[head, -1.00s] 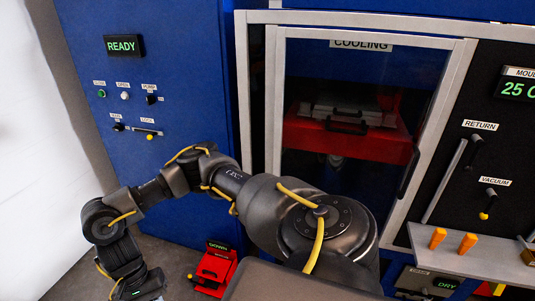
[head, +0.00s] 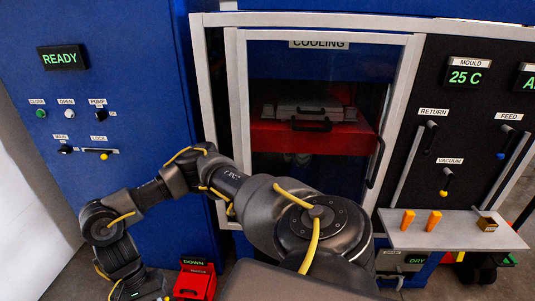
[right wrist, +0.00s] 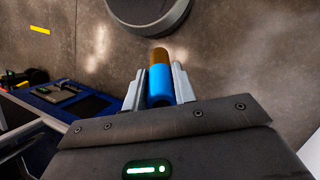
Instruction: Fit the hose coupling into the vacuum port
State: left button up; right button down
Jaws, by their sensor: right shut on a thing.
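In the right wrist view, my right gripper (right wrist: 159,88) is shut on a blue cylinder with a brown-orange end, apparently the hose coupling (right wrist: 160,82). The coupling points away from the gripper body and touches nothing else visible. In the head view, a VACUUM label (head: 450,160) is on the black panel at right. Below it is a small dark fitting with a yellow end (head: 444,185); I cannot tell whether it is the port or a lever. My right gripper is outside the head view. My left gripper's body (head: 138,291) is at the bottom left edge, its fingers hidden.
A grey shelf (head: 456,240) below the panel holds two orange pegs (head: 408,220) and a brass-coloured block (head: 487,223). A framed glass door (head: 310,175) shows a red unit inside. A red box (head: 196,280) is low down. The right wrist view faces a brown-grey surface (right wrist: 240,60).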

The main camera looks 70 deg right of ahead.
aim_at(470, 121)
jog(key=z, duration=3.45)
